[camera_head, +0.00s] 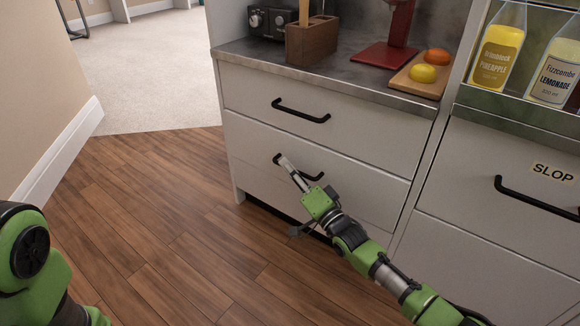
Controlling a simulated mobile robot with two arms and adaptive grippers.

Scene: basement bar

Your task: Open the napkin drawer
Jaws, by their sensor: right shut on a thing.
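A white cabinet holds stacked drawers. The upper drawer (340,134) has a black bar handle (301,110) and looks closed. The drawer below it (350,188) has its own black bar handle (311,176) and looks flush. No napkin label shows on either front. My right gripper (283,161) reaches in from the lower right and is shut on the left part of the lower handle. My right arm hides part of the lower front. My left arm shows at the lower left; its gripper is out of view.
On the grey counter (262,56) are a wooden caddy (312,42), a red stand (386,56) and a board with a lemon (423,73) and an orange (437,57). Bottles (497,55) and a SLOP-labelled front (480,200) stand right. The wooden floor (160,215) is clear.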

